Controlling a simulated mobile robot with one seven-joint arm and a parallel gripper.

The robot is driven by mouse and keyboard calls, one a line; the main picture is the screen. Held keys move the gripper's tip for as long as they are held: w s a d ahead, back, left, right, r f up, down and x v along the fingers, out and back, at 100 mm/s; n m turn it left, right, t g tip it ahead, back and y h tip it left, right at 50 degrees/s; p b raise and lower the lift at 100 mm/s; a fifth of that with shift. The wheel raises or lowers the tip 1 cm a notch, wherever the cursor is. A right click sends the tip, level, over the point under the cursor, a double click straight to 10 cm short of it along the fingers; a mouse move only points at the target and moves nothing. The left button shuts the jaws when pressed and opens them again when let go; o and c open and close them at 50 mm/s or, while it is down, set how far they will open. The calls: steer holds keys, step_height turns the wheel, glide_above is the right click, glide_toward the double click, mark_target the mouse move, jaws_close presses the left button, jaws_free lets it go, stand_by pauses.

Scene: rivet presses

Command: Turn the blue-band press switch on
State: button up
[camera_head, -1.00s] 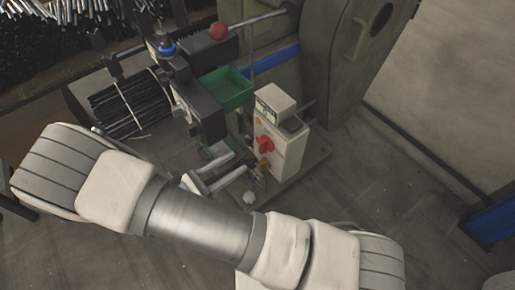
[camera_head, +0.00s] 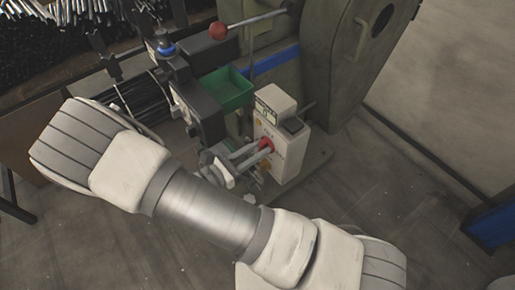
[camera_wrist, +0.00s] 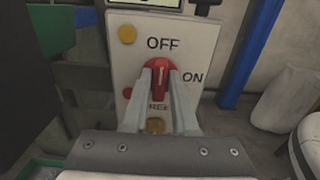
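The blue-band press (camera_head: 340,60) is a large grey-green machine with a blue band (camera_head: 270,63). A white switch box (camera_head: 290,152) stands on its base. The box carries a red rotary switch (camera_wrist: 160,77), labelled OFF above and ON to the right in the wrist view. The knob's white mark points about upward, toward OFF. My gripper (camera_wrist: 160,85) has its two fingers on either side of the red knob. The fingers are apart, with the knob between their tips; whether they touch it I cannot tell. In the head view my gripper (camera_head: 258,150) reaches the knob from the left.
A yellow button (camera_wrist: 127,34) sits above left of the knob, another (camera_wrist: 156,125) below it, and a small red one (camera_wrist: 127,92) to the left. A green tray (camera_head: 228,88) and a red-ball lever (camera_head: 218,31) are near the box.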

jaws_close()
steer(key=shift+m, duration=0.3)
steer(key=m, duration=0.3)
steer(key=shift+s+m, duration=0.15)
steer(key=shift+m, duration=0.15)
steer(key=shift+s+f+m+b, duration=0.15)
steer(key=shift+m+b, duration=0.35)
steer(key=shift+m, duration=2.9)
steer(key=shift+w+f+m+b, duration=0.15)
steer(key=shift+m+b, duration=0.35)
steer(key=shift+m, duration=2.9)
steer(key=shift+s, duration=0.1)
